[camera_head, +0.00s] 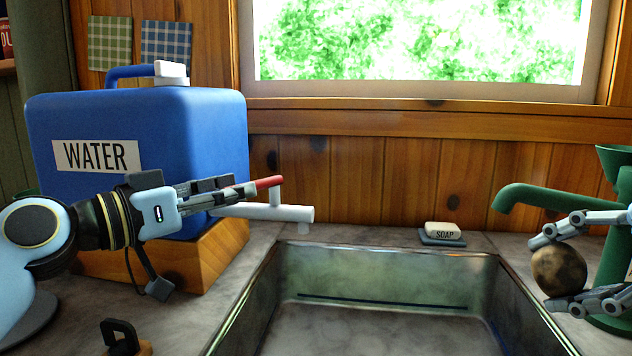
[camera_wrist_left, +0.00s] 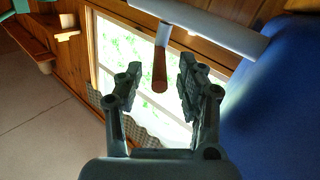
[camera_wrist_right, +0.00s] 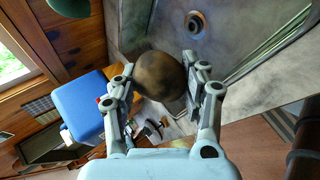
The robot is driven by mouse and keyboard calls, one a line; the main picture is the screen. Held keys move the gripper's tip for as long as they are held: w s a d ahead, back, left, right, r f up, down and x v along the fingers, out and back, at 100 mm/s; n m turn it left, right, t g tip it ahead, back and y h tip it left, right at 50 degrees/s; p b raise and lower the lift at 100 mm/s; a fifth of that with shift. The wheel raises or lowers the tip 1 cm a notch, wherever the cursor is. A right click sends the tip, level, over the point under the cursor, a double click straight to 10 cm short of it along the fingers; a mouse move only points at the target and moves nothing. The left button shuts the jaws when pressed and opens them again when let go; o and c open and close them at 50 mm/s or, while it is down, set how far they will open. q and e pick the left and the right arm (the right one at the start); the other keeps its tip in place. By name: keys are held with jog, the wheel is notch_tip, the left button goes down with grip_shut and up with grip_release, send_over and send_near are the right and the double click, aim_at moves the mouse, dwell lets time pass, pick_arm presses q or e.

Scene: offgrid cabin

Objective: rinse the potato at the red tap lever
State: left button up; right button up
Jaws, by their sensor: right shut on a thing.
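The red tap lever (camera_head: 268,183) sits on the white tap (camera_head: 265,211) that comes out of the blue water container (camera_head: 200,125) at the left of the sink. My left gripper (camera_head: 250,188) is at the lever. In the left wrist view the lever (camera_wrist_left: 160,72) shows between two parted fingers (camera_wrist_left: 158,85), with gaps on both sides. The brown potato (camera_head: 559,270) is at the right of the sink. My right gripper (camera_head: 562,262) is shut on it, one finger above and one below. The potato (camera_wrist_right: 160,76) also shows between the fingers in the right wrist view.
The metal sink basin (camera_head: 270,290) lies between my grippers, and its drain (camera_wrist_right: 196,22) shows in the right wrist view. A green pump (camera_head: 612,262) with a curved spout stands behind my right gripper. Soap (camera_head: 443,230) on a dish sits at the back rim.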

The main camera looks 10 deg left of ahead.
aim_at(271, 182)
pick_arm(q)
jog(key=shift+x, duration=1.55)
jog(key=shift+c, duration=0.5)
grip_shut()
